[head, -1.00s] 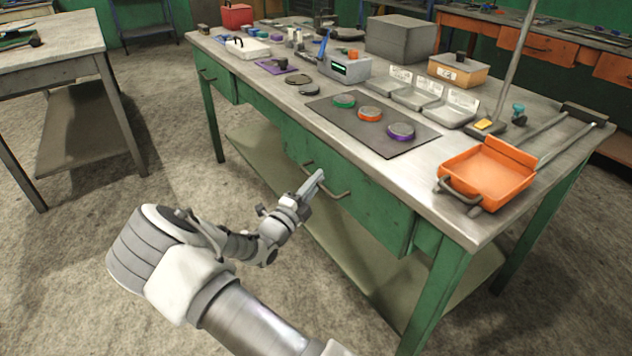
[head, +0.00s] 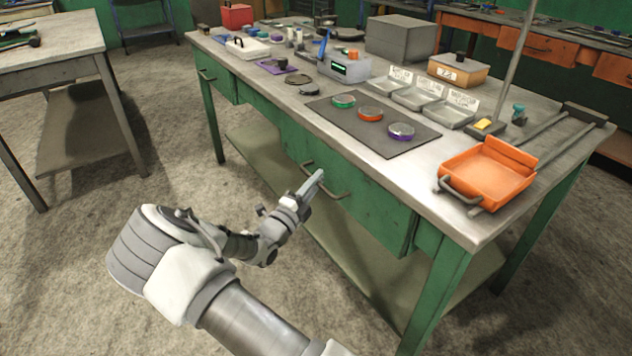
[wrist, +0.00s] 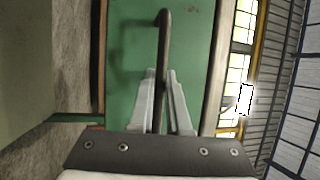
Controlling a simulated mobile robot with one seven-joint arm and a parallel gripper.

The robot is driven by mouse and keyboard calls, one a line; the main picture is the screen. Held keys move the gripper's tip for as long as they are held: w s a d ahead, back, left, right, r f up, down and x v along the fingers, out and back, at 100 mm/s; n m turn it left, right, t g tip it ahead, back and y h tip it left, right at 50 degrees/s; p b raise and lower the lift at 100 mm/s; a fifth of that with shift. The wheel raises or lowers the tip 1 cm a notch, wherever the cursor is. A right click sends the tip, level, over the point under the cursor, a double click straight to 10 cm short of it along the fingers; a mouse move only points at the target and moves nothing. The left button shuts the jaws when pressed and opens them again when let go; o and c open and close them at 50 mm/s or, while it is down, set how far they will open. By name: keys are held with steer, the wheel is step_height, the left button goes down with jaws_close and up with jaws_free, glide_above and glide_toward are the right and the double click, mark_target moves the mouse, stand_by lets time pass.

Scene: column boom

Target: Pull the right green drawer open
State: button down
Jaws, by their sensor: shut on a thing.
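The right green drawer (head: 367,203) is in the front of the green workbench, with a dark bar handle (head: 338,194). The drawer front looks about flush with the bench or only slightly out; I cannot tell exactly. My gripper (head: 318,178) is at the middle of this handle in the head view. In the wrist view, my gripper (wrist: 162,88) has its two pale fingers on either side of the handle (wrist: 163,45), closed on the bar. The fingers hide part of the bar.
Another green drawer (head: 217,78) is at the bench's left end. On the benchtop are an orange tray (head: 507,165), a dark mat (head: 345,122) with three coloured discs, and several boxes. The floor (head: 110,235) in front of the bench is clear around my arm.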

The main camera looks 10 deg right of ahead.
steer(key=shift+a, duration=0.1)
stand_by(0.3)
steer(key=s+a+p, duration=0.2)
steer(key=s+a, duration=0.3)
steer(key=a, duration=0.8)
steer(key=s+a+p, duration=0.3)
steer(key=s+a, duration=0.3)
steer(key=a, duration=0.7)
steer(key=shift+a+p, duration=0.2)
steer(key=shift+p, duration=0.1)
steer(key=c, duration=0.9)
jaws_free()
steer(key=p+v, duration=0.1)
steer(key=v, duration=1.6)
steer(key=shift+s+a, duration=0.1)
steer(key=shift+s, duration=0.15)
